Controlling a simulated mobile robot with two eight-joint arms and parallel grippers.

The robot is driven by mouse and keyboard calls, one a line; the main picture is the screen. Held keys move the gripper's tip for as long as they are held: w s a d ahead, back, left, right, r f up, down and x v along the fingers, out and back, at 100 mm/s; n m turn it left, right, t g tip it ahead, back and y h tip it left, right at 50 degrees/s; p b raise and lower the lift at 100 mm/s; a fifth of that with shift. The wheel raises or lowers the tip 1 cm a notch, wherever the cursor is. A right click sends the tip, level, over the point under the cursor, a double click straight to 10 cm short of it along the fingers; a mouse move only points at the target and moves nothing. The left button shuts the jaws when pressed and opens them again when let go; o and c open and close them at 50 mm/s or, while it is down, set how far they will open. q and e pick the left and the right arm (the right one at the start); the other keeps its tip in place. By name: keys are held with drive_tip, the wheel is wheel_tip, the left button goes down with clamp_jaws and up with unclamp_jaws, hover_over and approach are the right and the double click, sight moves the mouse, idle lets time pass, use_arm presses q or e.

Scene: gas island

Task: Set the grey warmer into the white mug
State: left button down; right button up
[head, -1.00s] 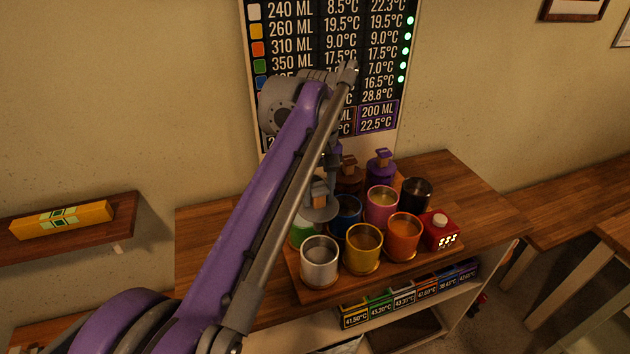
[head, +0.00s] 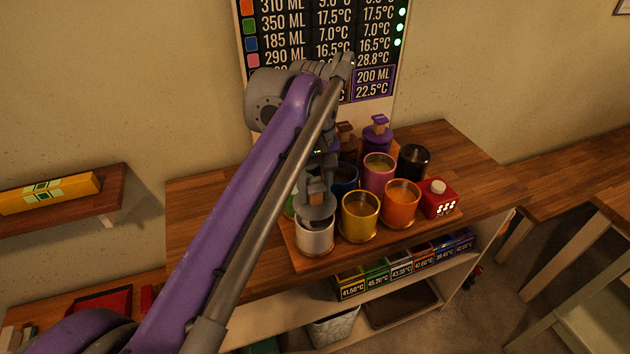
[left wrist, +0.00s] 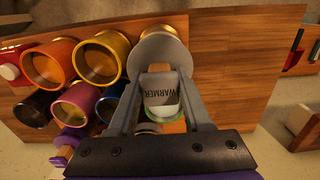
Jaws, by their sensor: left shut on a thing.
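The grey warmer has a round grey disc (head: 316,209) below a handle with a wooden part. In the left wrist view its disc (left wrist: 157,55) and its "WARMER" label show between my fingers. My left gripper (head: 318,184) is shut on the warmer and holds it over the white mug. The white mug (head: 314,238) stands upright at the front left of the mug group. The disc hides most of its opening, and I cannot tell whether disc and rim touch. In the left wrist view only a strip of the mug (left wrist: 157,29) shows beyond the disc. My right gripper is out of view.
A yellow mug (head: 360,222) stands close right of the white mug, then an orange mug (head: 400,208). Blue, pink and black mugs stand behind, with a purple dispenser (head: 378,138). A red box (head: 438,202) is at the right. The wooden counter (head: 215,205) is clear at the left.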

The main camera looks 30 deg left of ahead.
sight(315, 202)
use_arm(q)
drive_tip(key=shift+s+f, duration=0.1)
drive_tip(key=shift+f, duration=0.85)
drive_tip(key=shift+r, duration=0.1)
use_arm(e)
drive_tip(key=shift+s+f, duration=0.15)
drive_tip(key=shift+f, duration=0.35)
use_arm(q)
drive_tip(key=shift+f+b, duration=0.65)
drive_tip(key=shift+f, duration=0.4)
drive_tip(key=shift+c, duration=1.3)
unclamp_jaws()
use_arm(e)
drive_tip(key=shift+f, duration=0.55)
use_arm(q)
wheel_tip(315, 202, up, 11)
drive_tip(key=shift+f+p, duration=0.1)
drive_tip(key=shift+p, duration=0.8)
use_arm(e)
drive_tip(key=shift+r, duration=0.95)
